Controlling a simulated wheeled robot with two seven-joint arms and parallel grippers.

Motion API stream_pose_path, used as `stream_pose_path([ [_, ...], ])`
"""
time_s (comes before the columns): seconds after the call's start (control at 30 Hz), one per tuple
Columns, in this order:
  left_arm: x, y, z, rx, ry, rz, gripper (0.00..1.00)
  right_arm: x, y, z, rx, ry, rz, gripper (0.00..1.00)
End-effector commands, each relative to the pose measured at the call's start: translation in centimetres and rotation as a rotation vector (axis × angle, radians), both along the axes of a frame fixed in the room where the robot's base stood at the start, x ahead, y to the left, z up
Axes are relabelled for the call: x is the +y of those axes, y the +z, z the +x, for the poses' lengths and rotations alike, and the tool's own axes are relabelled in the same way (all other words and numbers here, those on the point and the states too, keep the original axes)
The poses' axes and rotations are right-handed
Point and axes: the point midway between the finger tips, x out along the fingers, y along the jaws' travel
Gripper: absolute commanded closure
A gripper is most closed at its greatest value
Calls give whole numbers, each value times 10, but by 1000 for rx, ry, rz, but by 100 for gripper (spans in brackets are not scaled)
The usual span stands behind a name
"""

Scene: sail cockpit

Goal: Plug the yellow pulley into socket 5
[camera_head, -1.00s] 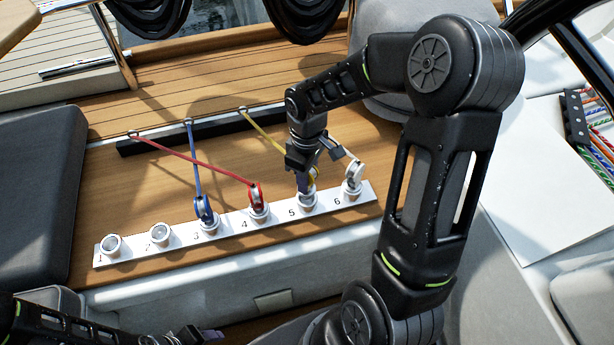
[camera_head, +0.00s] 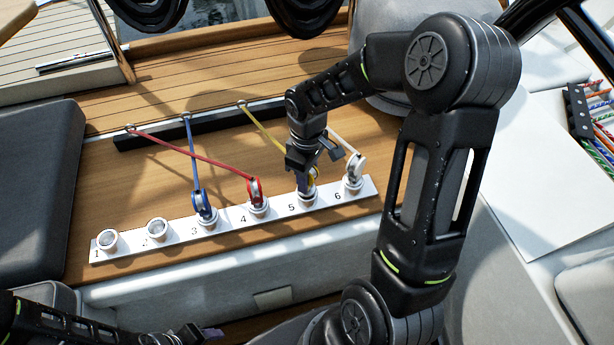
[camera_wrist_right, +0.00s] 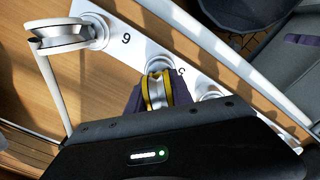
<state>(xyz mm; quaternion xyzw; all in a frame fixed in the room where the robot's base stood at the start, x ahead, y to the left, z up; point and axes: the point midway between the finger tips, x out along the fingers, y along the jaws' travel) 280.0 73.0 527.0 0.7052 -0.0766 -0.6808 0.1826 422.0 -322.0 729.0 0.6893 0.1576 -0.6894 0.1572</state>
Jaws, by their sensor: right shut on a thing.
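The yellow pulley (camera_wrist_right: 154,90) is between the fingers of my right gripper (camera_wrist_right: 156,95) in the right wrist view. In the head view my right gripper (camera_head: 307,184) is shut on it at socket 5 (camera_head: 306,200) of the white socket strip (camera_head: 274,214), and hides most of it. The pulley looks upright and its lower end is at the socket; how deep it sits cannot be told. The yellow rope (camera_head: 265,130) runs from it to the back rail. My left gripper (camera_head: 200,333) is at the bottom edge, away from the strip; its jaw state is unclear.
The white pulley (camera_head: 353,168) stands in socket 6, close to my right gripper. The red pulley (camera_head: 255,190) is in socket 4 and the blue pulley (camera_head: 203,204) in socket 3. Sockets 1 (camera_head: 107,239) and 2 (camera_head: 157,229) are empty. A black rail (camera_head: 160,136) lies behind.

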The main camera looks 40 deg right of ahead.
Motion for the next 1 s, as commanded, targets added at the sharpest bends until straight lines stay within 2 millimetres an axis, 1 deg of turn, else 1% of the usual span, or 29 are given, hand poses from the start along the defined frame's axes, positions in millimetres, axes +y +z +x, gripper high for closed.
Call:
stream_pose_path([
  [0.4, 0, -9, 0, 0, 0, 0, 47, 0, -11, 0, -1, 0, 0, 100],
  [0.43, 0, -8, 0, 0, 0, 0, 47, 0, -10, 0, -1, 0, 0, 71],
  [0.73, 0, -8, 0, 0, 0, 0, 47, 0, -10, 0, 0, 0, 0, 47],
  [1.0, 0, -8, 0, -1, -3, 1, 47, 0, -10, 0, 1, 0, 0, 47],
])
